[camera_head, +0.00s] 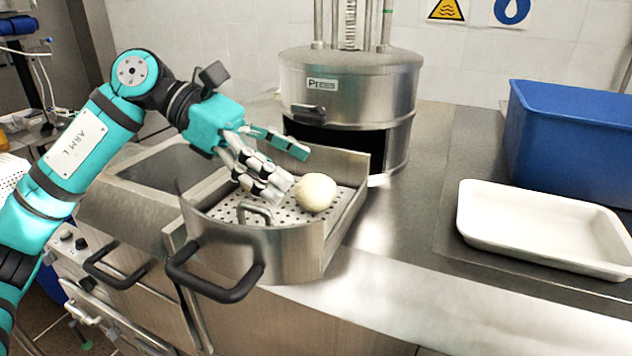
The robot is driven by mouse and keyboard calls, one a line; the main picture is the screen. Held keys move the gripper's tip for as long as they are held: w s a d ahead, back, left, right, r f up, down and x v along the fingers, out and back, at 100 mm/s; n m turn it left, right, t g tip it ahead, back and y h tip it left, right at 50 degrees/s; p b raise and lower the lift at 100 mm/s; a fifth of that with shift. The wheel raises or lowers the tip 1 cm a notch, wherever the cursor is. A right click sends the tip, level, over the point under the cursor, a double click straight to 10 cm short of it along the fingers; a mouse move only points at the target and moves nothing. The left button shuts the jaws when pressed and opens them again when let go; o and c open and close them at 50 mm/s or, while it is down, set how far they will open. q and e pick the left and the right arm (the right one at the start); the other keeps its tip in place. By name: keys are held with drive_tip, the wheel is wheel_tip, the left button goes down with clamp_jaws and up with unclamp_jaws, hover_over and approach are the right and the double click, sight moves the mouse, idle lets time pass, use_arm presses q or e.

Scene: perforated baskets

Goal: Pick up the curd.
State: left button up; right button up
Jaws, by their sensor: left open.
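The curd (316,193) is a round, pale cream ball. It lies in a metal basket (300,256) with a perforated floor, toward the right side of that floor. My left gripper (285,165) is open and reaches into the basket from the upper left. Its lower finger is close to the curd's left side, and its upper finger is above and behind the curd. I cannot tell whether the lower finger touches the curd. My right gripper is not in view.
A steel press (349,85) stands behind the basket. A black handle (213,280) sticks out at the basket's front. A white tray (545,226) and a blue crate (572,140) stand at the right. The steel counter (405,230) between basket and tray is clear.

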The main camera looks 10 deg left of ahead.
sight(304, 177)
use_arm(q)
drive_tip(key=p+x, duration=0.1)
drive_tip(key=x, duration=0.2)
drive_tip(key=shift+s+d+p, duration=0.15)
drive_tip(key=shift+d+p, duration=0.05)
drive_tip(key=shift+p, duration=0.2)
drive_tip(key=shift+d+f, duration=0.2)
drive_tip(key=shift+d, duration=0.05)
drive_tip(key=shift+c, duration=0.6)
drive_tip(key=shift+a, duration=0.1)
drive_tip(key=c, duration=1.1)
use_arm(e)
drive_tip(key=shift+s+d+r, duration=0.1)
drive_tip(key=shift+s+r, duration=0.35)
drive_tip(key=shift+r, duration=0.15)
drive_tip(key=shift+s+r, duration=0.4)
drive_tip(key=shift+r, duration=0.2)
use_arm(q)
drive_tip(key=shift+r, duration=0.1)
